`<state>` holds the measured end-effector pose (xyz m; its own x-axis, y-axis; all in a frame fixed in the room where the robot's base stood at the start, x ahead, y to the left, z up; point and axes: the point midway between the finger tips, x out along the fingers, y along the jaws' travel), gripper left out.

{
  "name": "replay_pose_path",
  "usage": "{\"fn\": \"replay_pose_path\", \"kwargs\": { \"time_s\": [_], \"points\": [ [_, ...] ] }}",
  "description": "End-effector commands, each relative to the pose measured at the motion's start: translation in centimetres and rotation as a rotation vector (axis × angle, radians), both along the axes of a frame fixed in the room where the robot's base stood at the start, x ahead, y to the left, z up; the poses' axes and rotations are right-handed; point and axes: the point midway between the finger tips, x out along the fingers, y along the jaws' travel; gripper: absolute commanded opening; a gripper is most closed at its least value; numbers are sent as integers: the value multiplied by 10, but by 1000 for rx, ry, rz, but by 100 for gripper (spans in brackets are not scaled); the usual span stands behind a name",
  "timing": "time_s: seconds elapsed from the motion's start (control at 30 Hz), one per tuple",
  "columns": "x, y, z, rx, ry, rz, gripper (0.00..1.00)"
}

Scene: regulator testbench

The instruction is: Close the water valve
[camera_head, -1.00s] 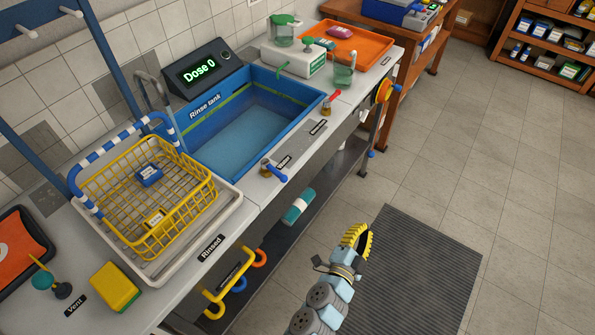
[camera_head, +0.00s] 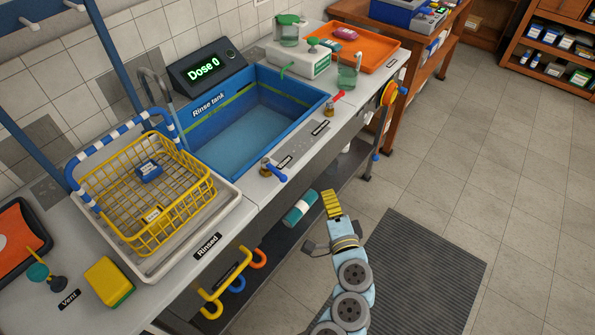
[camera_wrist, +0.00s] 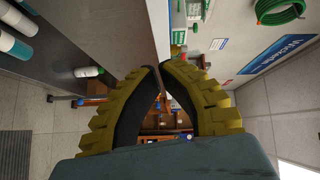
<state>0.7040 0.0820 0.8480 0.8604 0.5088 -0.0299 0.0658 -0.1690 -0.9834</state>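Two small brass valves stand on the bench's front edge before the rinse tank. One valve with a blue handle (camera_head: 276,173) is nearer. One valve with a red handle (camera_head: 337,97) is farther along. Each has a dark label beside it, too small to read, so I cannot tell which is the water valve. My gripper (camera_head: 331,193) is in front of the bench, right of the blue-handled valve and apart from it. In the wrist view my yellow-ribbed fingers (camera_wrist: 160,66) curve together with their tips almost meeting and nothing held between them. Neither valve is identifiable there.
A yellow wire basket (camera_head: 190,215) stands left. A lower shelf holds a teal bottle (camera_head: 299,208). The floor (camera_head: 450,180) on the right is open.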

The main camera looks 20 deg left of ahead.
Motion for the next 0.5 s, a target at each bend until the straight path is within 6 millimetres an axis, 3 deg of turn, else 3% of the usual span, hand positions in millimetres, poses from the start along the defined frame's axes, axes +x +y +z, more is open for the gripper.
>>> {"fn": "replay_pose_path", "kwargs": {
  "time_s": [0.2, 0.5],
  "points": [
    [-18, 18, 35, 42, -52, 145, 0],
    [-30, 29, 52, 53, -79, 227, 0]
  ]
}}
